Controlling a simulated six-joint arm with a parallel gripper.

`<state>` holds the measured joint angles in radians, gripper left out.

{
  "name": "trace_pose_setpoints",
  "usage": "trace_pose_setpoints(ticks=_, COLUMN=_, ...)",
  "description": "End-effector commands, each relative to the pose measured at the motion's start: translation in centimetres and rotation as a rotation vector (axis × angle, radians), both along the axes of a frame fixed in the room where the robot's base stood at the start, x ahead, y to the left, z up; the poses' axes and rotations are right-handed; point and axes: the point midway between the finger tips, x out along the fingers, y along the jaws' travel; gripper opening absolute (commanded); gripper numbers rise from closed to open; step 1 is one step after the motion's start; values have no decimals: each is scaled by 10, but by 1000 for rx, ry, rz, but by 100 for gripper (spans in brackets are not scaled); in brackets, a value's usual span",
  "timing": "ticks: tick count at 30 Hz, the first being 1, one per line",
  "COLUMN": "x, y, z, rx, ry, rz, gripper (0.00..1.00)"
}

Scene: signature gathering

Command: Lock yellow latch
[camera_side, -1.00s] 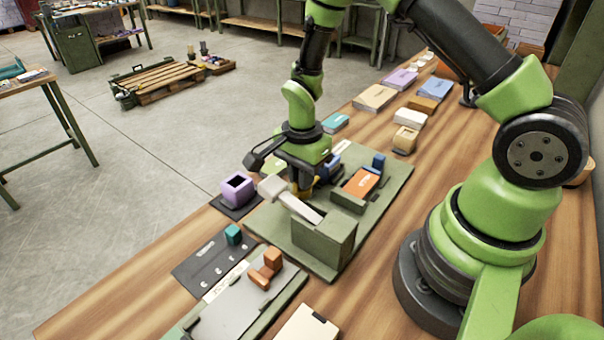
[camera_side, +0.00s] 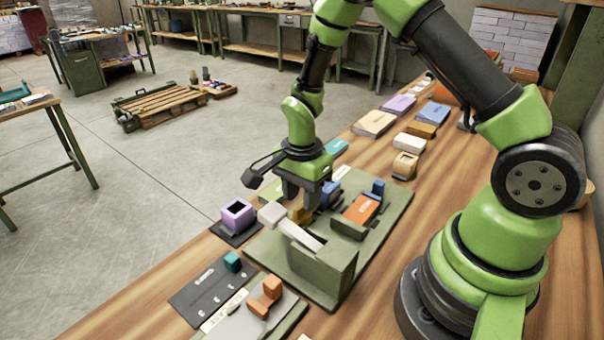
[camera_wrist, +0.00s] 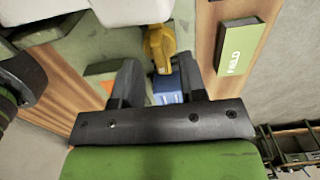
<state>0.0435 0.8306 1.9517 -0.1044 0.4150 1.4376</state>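The yellow latch (camera_side: 301,214) stands on the green board (camera_side: 375,224), beside the white-ended lever (camera_side: 300,235). It also shows in the wrist view as a rounded yellow piece (camera_wrist: 160,46). My gripper (camera_side: 302,203) points down just above and behind the latch. In the wrist view my gripper (camera_wrist: 158,66) has its two dark fingers apart, with the latch beyond the gap between them. A blue block (camera_wrist: 167,88) shows between the fingers, lower in the picture. I cannot tell whether a finger touches the latch.
An orange block (camera_side: 361,209) and a blue piece (camera_side: 378,188) are on the board's right side. A purple open box (camera_side: 238,215) stands at the left. A green "FIELD" block (camera_wrist: 240,46) shows in the wrist view. A dark panel (camera_side: 210,287) lies in front.

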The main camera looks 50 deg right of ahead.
Motion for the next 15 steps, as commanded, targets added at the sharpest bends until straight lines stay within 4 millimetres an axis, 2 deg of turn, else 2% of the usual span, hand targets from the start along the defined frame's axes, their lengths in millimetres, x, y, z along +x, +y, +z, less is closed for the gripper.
trace_pose_setpoints(ticks=3, x=1, y=0, z=25, rx=0, ry=-7, rz=-1, gripper=38)
trace_pose_setpoints(ticks=9, x=1, y=0, z=62, rx=0, ry=-6, rz=-2, gripper=38)
trace_pose_setpoints(ticks=15, x=0, y=0, z=79, rx=0, ry=-1, rz=-2, gripper=38)
